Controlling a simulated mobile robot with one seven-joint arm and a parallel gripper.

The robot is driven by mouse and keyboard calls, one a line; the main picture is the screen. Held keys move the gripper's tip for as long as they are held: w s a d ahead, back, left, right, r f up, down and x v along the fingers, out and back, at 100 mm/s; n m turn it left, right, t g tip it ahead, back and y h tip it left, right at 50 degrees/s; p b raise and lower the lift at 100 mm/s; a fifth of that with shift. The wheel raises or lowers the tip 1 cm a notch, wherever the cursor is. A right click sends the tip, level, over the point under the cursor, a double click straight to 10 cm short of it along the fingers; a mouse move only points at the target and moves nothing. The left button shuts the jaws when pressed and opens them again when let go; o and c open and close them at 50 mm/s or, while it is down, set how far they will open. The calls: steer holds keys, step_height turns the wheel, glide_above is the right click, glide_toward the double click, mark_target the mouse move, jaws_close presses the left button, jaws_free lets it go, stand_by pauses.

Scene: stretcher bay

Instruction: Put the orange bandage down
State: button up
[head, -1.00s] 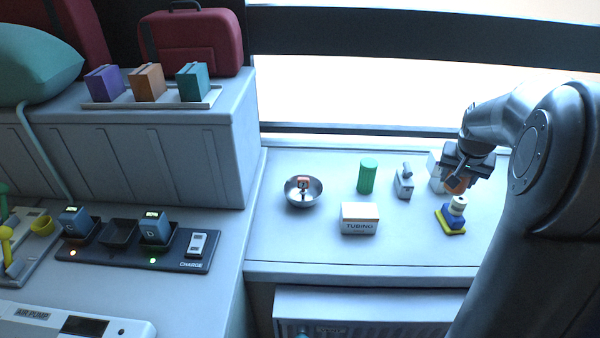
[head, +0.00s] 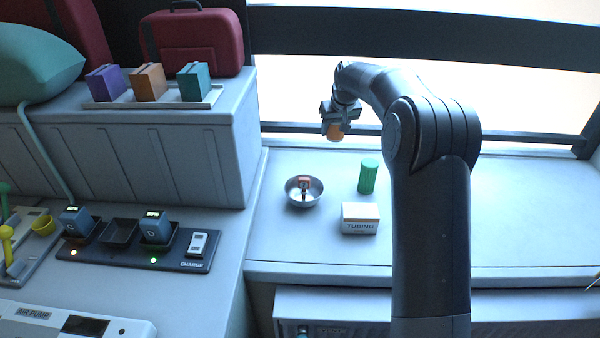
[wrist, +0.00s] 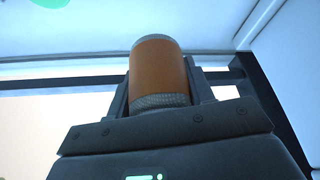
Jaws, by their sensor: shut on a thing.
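The orange bandage (wrist: 160,72) is a short roll with pale ends, held between the fingers in the wrist view. It also shows in the head view (head: 335,132), below my gripper (head: 338,118). My gripper is shut on it and holds it in the air, level with the dark window rail. In the head view it is above and behind the metal bowl and the green roll, apart from both. My gripper partly hides the bandage's upper part in the head view.
On the grey counter (head: 430,235) stand a metal bowl (head: 291,199) with a small orange-topped item inside, a green ribbed roll (head: 368,176) and a TUBING box (head: 360,219). A tray (head: 217,98) of purple, orange and teal boxes sits on the raised left ledge. Bare counter shows left of the bowl.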

step_height(320, 180, down, 4)
steer(key=shift+d+f, duration=0.1)
glide_above(298, 168)
steer(key=s, duration=0.1)
steer(key=f, duration=0.7)
steer(key=shift+s+d+f, duration=0.1)
steer(key=shift+d+f, duration=0.25)
steer(key=shift+f, duration=2.05)
steer(key=shift+f, duration=0.2)
steer(key=o, duration=1)
steer(key=shift+c, duration=0.2)
steer(key=shift+r, duration=0.1)
